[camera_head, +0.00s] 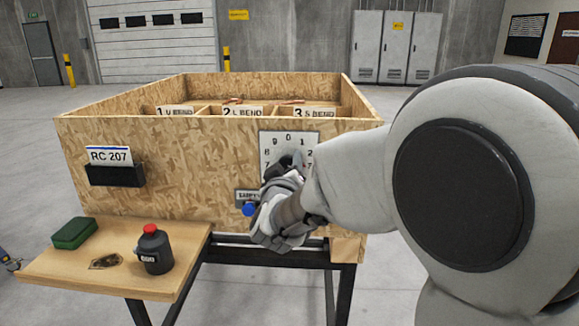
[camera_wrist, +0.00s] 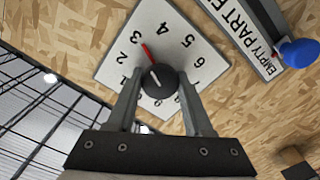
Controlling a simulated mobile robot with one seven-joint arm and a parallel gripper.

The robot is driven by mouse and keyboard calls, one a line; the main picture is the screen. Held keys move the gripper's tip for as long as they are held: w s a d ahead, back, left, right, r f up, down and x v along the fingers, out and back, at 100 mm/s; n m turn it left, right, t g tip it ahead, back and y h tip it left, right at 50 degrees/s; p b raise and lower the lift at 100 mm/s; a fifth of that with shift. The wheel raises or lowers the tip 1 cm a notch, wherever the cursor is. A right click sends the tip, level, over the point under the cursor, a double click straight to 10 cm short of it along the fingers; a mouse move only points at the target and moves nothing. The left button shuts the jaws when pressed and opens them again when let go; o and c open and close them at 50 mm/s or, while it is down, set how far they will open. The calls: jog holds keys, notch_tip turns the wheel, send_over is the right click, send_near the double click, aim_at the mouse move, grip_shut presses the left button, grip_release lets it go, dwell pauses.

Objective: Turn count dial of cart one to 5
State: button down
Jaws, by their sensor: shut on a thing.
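The count dial is a white numbered plate (camera_head: 272,142) on the cart's wooden front panel, and it fills the upper middle of the wrist view (camera_wrist: 115,70). Its round black knob (camera_wrist: 161,82) has a red pointer (camera_wrist: 148,53) directed close to the 3. My gripper (camera_wrist: 160,84) has one finger on each side of the knob and is shut on it. In the head view my gripper (camera_head: 290,163) covers the knob and the lower part of the plate; the upper numbers show.
A blue button (camera_head: 249,209) with a label plate is just left below the dial. The cart's bin (camera_head: 150,90) has labelled compartments. A card holder (camera_head: 115,175) sits at left.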

jog(key=m+b, duration=0.4)
jog(key=m, duration=0.2)
jog(key=shift+f+m+b, duration=0.1)
jog(key=shift+m+b, duration=0.25)
jog(key=shift+m, duration=0.05)
jog(key=m+b, duration=0.2)
jog(key=m, duration=0.1)
jog(key=shift+d+m+b, duration=0.1)
jog(key=shift+m+b, duration=0.95)
jog(key=shift+m, duration=0.65)
jog(key=shift+c, duration=1.4)
grip_release()
jog(key=shift+s, duration=0.1)
jog(key=s+p, duration=0.3)
jog(key=s, duration=1.4)
jog(key=shift+s+a, duration=0.15)
jog(key=shift+a, duration=0.15)
